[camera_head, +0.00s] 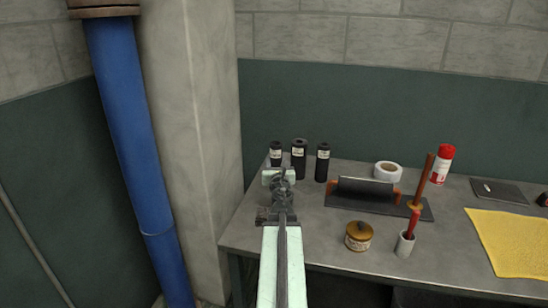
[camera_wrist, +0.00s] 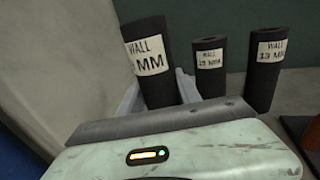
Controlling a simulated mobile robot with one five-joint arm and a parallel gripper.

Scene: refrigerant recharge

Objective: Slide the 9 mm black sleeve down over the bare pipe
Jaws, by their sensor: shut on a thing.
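Three black sleeves with pale labels show in both views. The leftmost sleeve (camera_wrist: 155,88) is labelled "WALL", and its number looks like 9 MM; it looks slightly tilted. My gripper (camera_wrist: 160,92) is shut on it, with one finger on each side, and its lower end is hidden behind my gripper. In the head view this sleeve (camera_head: 275,147) stands out past my gripper (camera_head: 278,177) at the table's left end.
The 19 MM sleeve (camera_wrist: 208,75) and 13 MM sleeve (camera_wrist: 263,85) stand close to the right. A column (camera_head: 195,120) stands left.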

